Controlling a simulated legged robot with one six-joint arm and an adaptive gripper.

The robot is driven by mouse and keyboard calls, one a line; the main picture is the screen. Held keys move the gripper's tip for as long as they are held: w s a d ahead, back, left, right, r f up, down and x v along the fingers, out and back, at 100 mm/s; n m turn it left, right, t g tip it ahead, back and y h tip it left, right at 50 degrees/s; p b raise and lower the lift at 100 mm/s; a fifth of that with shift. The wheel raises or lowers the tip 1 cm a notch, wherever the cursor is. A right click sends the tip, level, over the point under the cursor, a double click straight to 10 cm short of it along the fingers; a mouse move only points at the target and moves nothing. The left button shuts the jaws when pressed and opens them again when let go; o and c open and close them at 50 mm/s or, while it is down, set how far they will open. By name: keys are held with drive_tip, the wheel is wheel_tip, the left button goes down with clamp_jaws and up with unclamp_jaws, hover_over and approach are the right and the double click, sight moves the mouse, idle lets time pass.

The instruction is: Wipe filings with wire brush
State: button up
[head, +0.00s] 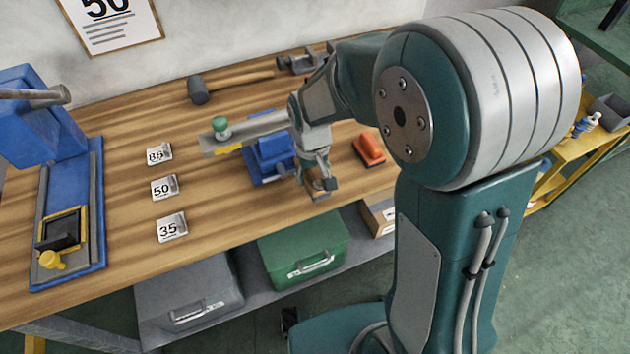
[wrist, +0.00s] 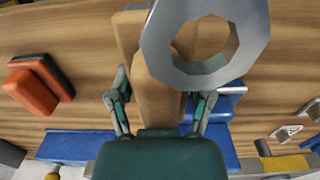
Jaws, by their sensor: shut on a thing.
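My gripper (head: 318,188) is low over the front edge of the workbench, right of the blue vise (head: 268,160). In the wrist view its two fingers (wrist: 160,100) are on either side of a tan wooden piece, which looks like the wire brush (wrist: 150,70). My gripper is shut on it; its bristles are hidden. A large grey ring with an angular hole (wrist: 158,42) covers part of the wood; I cannot tell what it belongs to. A grey metal bar (head: 262,127) lies across the vise. I cannot make out any filings.
An orange block with a dark base (head: 369,149) lies right of the vise. A mallet (head: 199,92) lies behind. Cards marked 85, 50 and 35 (head: 165,187) stand left, near a blue machine (head: 45,125). Green (head: 303,250) and grey (head: 188,295) boxes sit below the bench.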

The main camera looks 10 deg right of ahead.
drive_tip(key=shift+r, duration=0.5)
drive_tip(key=r, duration=0.1)
drive_tip(key=d+r, duration=0.1)
drive_tip(key=r, duration=0.1)
drive_tip(key=shift+d, duration=0.25)
drive_tip(key=shift+a, duration=0.55)
drive_tip(key=shift+d, duration=0.35)
